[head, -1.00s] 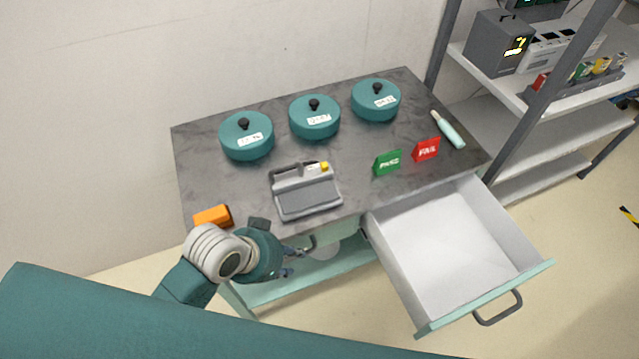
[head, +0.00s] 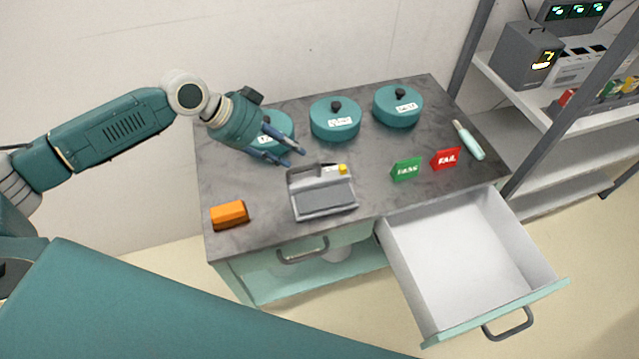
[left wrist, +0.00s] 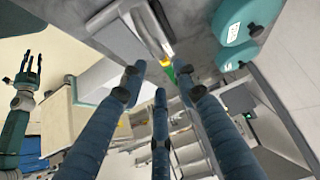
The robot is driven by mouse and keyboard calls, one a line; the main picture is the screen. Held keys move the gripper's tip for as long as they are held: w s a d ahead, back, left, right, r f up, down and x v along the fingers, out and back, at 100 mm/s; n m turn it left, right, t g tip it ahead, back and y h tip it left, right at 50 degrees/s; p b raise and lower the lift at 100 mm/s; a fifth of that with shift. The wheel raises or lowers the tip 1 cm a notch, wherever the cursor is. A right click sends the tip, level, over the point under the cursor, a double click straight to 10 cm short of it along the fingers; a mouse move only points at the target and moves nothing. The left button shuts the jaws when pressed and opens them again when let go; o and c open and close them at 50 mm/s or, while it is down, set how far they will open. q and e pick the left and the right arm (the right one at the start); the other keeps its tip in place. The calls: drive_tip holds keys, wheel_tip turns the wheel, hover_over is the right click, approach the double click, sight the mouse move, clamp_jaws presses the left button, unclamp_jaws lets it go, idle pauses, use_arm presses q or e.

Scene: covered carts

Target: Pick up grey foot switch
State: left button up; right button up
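A grey device (head: 322,200) with a flat dark plate, a raised back bar and a yellow knob sits on the cart top; I cannot tell for sure whether it is the grey foot switch. It also shows at the top of the left wrist view (left wrist: 145,28). My left gripper (head: 294,157) is open and empty, above the table between the left teal cover (head: 280,122) and the grey device. It hides part of that cover. My right gripper (left wrist: 30,66) shows at the left of the left wrist view, its fingers apart and empty.
Two more teal covers with black knobs, a middle one (head: 335,122) and a right one (head: 398,108), stand along the back. An orange block (head: 229,214), green sign (head: 407,169), red sign (head: 446,158) and pale-handled tool (head: 470,142) lie around. An empty drawer (head: 460,250) stands open in front.

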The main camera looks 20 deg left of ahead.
sight(312, 166)
use_arm(q)
drive_tip(key=p+x, duration=0.1)
drive_tip(key=x, duration=0.3)
drive_tip(key=shift+w+d+f, duration=0.15)
drive_tip(key=shift+d+f, duration=0.05)
drive_tip(key=shift+f, duration=0.05)
drive_tip(key=shift+d+f, duration=0.15)
drive_tip(key=shift+f, duration=0.05)
drive_tip(key=p+x, duration=0.2)
drive_tip(key=x, duration=0.2)
drive_tip(key=shift+d+f, duration=0.15)
drive_tip(key=shift+f, duration=0.3)
clamp_jaws()
drive_tip(key=shift+r, duration=0.1)
